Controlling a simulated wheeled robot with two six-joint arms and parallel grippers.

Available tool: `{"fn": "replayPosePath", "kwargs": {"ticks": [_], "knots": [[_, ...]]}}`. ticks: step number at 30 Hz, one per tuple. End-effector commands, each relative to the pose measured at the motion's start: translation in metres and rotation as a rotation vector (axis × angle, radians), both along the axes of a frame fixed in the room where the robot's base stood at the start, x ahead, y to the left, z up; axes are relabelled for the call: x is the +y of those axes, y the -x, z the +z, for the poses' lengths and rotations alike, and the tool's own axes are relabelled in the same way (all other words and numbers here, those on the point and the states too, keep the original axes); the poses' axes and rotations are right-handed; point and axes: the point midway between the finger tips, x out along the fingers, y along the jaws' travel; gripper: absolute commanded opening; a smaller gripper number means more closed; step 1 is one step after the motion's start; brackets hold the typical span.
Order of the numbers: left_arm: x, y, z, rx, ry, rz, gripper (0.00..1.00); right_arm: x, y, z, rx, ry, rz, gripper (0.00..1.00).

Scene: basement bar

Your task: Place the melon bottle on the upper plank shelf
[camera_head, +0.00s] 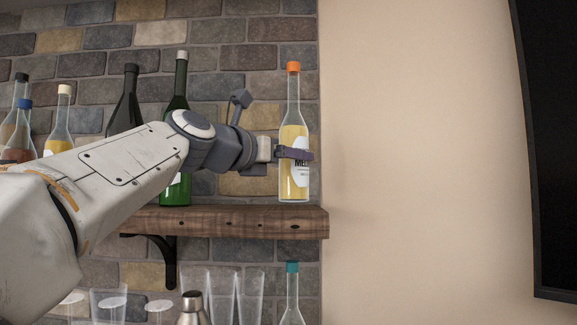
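The melon bottle (294,185) has clear glass, yellow liquid, an orange cap and a white label with partly hidden letters. It is upright at the right end of the upper plank shelf (230,220), and its base appears at the level of the shelf top. I cannot tell for sure whether it touches the wood. My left gripper (295,153) is at the bottle's middle from the left, with a dark finger across its front, closed around it. The far finger is hidden. My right gripper is not in view.
A green bottle (180,95), a dark bottle (126,105) and several clear bottles stand left on the shelf, partly behind my arm. Glasses (222,295), a metal shaker (192,308) and a teal-capped bottle (291,300) are below. A dark screen (550,150) hangs at right.

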Motion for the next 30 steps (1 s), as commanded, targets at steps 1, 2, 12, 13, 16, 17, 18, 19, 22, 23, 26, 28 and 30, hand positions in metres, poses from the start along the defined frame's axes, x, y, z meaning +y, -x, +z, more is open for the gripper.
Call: {"fn": "replayPosePath", "kwargs": {"ticks": [1, 2, 12, 13, 16, 17, 18, 19, 22, 23, 26, 28, 30], "knots": [[0.000, 0.002, -0.001, -0.004, 0.004, 0.001, 0.00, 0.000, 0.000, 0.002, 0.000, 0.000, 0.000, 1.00], [0.000, 0.002, -0.004, -0.004, 0.004, 0.001, 0.00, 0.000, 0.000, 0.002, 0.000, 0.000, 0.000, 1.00], [0.001, 0.001, -0.013, -0.008, 0.003, 0.003, 0.00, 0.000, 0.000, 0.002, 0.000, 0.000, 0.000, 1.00], [0.001, 0.001, -0.013, -0.008, 0.003, 0.003, 0.00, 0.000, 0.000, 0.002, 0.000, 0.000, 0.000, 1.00], [0.001, 0.001, -0.014, -0.006, 0.003, 0.003, 0.00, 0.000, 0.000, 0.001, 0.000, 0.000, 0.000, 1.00], [0.001, 0.001, -0.015, -0.006, 0.003, 0.003, 0.00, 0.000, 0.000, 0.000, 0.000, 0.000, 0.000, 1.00], [0.001, 0.001, -0.017, -0.006, 0.003, 0.003, 0.00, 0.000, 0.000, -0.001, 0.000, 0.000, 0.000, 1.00], [0.000, 0.000, -0.018, -0.001, 0.000, 0.001, 0.81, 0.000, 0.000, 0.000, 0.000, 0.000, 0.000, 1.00], [0.000, 0.000, -0.018, -0.001, 0.000, 0.001, 1.00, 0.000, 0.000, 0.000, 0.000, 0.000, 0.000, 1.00], [0.000, 0.000, -0.018, -0.001, 0.000, 0.001, 1.00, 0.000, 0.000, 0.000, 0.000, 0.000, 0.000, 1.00], [0.000, 0.000, -0.018, -0.001, 0.001, 0.001, 1.00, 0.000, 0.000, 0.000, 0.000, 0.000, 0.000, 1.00], [0.000, 0.000, -0.017, -0.001, 0.001, 0.001, 1.00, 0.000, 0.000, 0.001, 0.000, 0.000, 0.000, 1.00], [0.000, 0.000, -0.013, -0.001, 0.001, 0.001, 1.00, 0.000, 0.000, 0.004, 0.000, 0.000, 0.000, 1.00]]}}
